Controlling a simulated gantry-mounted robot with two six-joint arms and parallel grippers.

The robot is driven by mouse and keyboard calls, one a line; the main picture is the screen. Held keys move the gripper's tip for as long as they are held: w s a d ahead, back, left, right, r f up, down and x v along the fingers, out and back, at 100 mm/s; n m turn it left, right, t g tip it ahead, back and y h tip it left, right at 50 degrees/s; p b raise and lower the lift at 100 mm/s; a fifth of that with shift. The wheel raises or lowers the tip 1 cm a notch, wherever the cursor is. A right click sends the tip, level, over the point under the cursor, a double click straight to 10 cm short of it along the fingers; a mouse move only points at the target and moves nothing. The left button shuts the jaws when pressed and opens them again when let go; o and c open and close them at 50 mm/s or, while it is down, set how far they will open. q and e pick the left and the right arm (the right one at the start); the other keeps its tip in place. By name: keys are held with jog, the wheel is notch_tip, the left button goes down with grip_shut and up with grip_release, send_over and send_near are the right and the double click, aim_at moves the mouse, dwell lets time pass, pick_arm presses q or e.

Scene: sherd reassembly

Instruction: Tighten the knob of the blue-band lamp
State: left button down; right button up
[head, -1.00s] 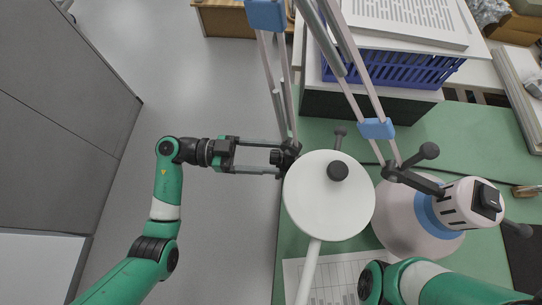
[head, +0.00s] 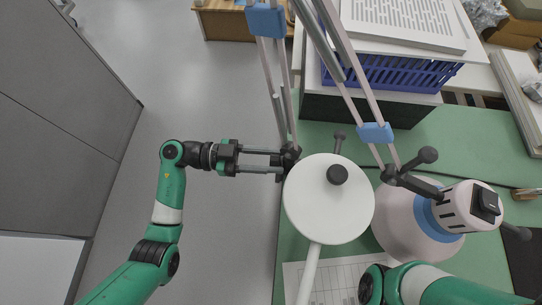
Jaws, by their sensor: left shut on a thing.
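My left gripper (head: 277,160) reaches in from the left, its two grey fingers shut on a small dark knob at the dark joint (head: 291,153) of the left lamp. This joint sits at the lower end of the left lamp's thin arm rods, which carry a light-blue piece (head: 267,20). A round white disc (head: 318,215) with a black cap (head: 337,174) is beside the joint. The right lamp has a blue band (head: 432,216) around its head, a pale shade (head: 397,225) and a dark joint with a ball-ended knob (head: 428,155). My right gripper is out of view.
A blue basket (head: 405,72) with a white slotted panel (head: 405,22) stands at the back. A printed sheet (head: 345,270) lies on the green mat (head: 460,150). My right arm crosses the lower right. Grey floor (head: 215,75) is open to the left.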

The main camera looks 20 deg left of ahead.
pick_arm(q)
jog(key=shift+m, duration=0.4)
jog(key=shift+c, duration=2.3)
grip_release()
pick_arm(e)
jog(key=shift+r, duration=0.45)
pick_arm(q)
jog(key=p+v, duration=0.3)
jog(key=v, duration=0.8)
jog(key=shift+s+a, duration=0.15)
jog(key=shift+a, duration=0.15)
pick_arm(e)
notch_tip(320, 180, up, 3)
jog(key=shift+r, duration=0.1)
